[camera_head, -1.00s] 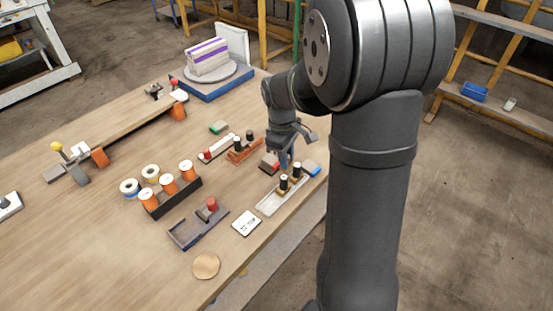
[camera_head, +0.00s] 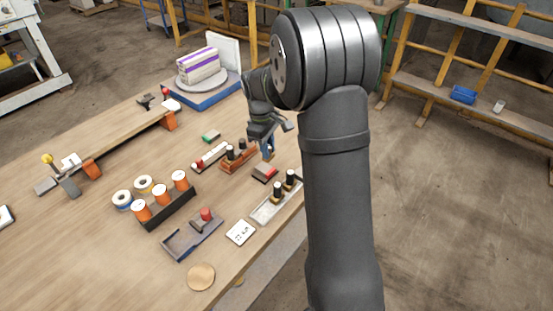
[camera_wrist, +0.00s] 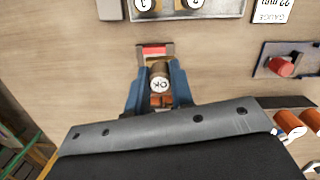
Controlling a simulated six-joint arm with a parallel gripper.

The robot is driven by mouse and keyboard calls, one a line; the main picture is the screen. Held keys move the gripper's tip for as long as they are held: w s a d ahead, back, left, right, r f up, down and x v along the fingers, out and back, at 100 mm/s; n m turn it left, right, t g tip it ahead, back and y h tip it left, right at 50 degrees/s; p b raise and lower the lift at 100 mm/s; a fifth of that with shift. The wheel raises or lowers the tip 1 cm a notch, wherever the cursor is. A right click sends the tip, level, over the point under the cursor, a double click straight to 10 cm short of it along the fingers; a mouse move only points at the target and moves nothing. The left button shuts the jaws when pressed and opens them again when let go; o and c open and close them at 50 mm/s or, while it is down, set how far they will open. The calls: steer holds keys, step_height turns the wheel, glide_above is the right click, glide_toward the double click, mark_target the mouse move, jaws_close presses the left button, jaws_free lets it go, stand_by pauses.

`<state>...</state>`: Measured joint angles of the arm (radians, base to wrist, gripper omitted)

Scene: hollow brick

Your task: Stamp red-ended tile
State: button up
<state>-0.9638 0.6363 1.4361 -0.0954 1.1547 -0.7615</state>
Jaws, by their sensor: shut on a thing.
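My gripper (camera_wrist: 157,92) is shut on a stamp (camera_wrist: 159,72) with a round top marked OK, held between its two blue fingers. In the head view, my gripper (camera_head: 267,150) is just behind a small grey block with a red part (camera_head: 265,173). The same block (camera_wrist: 154,51) shows just beyond the stamp in the wrist view, and its near part is hidden. A pale strip with a red end (camera_head: 209,157) lies to the left of my gripper. I cannot tell whether the stamp's lower face touches anything.
An orange rack (camera_head: 236,163) with two black-topped pieces stands left of my gripper. A pale tray (camera_head: 266,210) with two pegs, a white card (camera_head: 240,233) and a grey holder with a red knob (camera_head: 189,240) lie in front. Orange spools (camera_head: 160,198) stand further left.

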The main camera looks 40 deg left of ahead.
steer(key=w+a, duration=0.2)
steer(key=a, duration=0.1)
glide_above(265, 168)
steer(key=shift+a+f, duration=0.2)
steer(key=shift+f, duration=1.4)
steer(key=shift+a+f, duration=0.15)
steer(key=shift+f, duration=1.45)
steer(key=shift+f, duration=0.6)
steer(key=shift+r, duration=0.1)
step_height(265, 168, up, 7)
stand_by(0.3)
